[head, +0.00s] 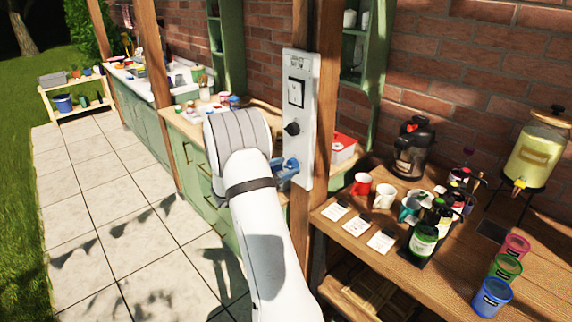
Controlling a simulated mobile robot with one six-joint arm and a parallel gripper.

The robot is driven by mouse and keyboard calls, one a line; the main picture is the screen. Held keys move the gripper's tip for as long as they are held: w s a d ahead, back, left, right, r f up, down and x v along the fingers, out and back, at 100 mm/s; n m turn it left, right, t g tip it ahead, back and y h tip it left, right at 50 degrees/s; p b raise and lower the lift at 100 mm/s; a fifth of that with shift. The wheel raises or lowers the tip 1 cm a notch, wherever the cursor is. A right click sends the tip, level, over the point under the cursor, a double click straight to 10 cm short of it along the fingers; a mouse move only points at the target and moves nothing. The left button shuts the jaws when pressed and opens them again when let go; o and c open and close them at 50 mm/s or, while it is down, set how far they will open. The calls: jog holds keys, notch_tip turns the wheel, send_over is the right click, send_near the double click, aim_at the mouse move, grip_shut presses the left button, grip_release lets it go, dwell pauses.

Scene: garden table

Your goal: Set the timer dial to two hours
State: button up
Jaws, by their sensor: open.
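A tall pale control panel (302,130) is fixed to a wooden post. It carries a small label at the top, a rocker switch (296,92) and, below that, a round black dial (292,128). The dial's markings and setting are too small to read. My gripper (291,166), blue, is beside the lower part of the panel, below the dial and apart from it. It is open and empty as far as shows. My white arm hides part of the gripper and the area to its left.
A wooden table (335,228) at right holds mugs, white cards, dark bottles, a black flask (412,148), a drink dispenser (537,155) and coloured cups. Green cabinets and a counter (190,125) run behind my arm. The tiled floor (110,220) at left is clear.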

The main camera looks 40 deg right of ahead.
jog(key=shift+d, duration=0.3)
jog(key=c, duration=0.9)
jog(key=shift+d, duration=0.1)
jog(key=shift+c, duration=0.4)
jog(key=shift+f+b, duration=0.1)
jog(key=shift+b, duration=0.4)
